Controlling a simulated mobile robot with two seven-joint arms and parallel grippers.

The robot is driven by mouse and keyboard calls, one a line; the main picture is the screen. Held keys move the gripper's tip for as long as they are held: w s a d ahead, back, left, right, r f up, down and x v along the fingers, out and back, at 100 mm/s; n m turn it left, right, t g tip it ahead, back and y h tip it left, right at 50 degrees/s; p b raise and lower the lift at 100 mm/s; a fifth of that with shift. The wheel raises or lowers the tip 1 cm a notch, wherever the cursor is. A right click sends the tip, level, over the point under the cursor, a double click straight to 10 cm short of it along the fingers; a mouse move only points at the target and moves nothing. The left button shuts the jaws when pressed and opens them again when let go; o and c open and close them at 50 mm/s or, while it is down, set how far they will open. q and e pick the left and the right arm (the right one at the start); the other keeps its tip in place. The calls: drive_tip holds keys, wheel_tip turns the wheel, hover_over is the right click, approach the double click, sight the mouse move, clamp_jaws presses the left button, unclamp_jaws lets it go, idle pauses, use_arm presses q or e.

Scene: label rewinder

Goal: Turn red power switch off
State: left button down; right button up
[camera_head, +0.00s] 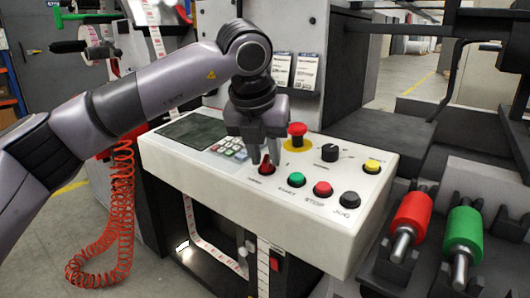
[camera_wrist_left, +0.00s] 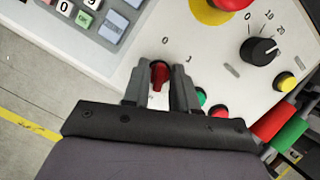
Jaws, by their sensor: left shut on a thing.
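The red power switch (camera_head: 266,170) is a small red rotary knob on the sloped white control panel (camera_head: 225,187). It also shows in the left wrist view (camera_wrist_left: 159,74), between the fingers, with 0 and I marks above it on the panel. My left gripper (camera_head: 267,160) reaches down onto the switch from above. Its two fingers stand on either side of the knob and are shut on it. My right gripper is in neither view.
Near the switch are a red emergency button (camera_head: 297,131) on a yellow ring, a black dial (camera_head: 329,152), and a green START (camera_head: 297,180), red STOP (camera_head: 322,189) and black JOG button (camera_head: 350,199). A keypad (camera_head: 230,149) lies left. Red (camera_head: 411,216) and green rollers (camera_head: 463,232) stand right.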

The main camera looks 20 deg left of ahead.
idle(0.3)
use_arm(q)
drive_tip(key=c, duration=1.2)
unclamp_jaws()
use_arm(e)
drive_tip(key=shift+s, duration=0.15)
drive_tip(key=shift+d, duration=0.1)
use_arm(q)
drive_tip(key=v, duration=0.7)
drive_tip(key=shift+p, duration=0.45)
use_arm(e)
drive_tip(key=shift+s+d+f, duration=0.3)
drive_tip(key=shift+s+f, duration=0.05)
use_arm(q)
drive_tip(key=shift+s+r, duration=0.1)
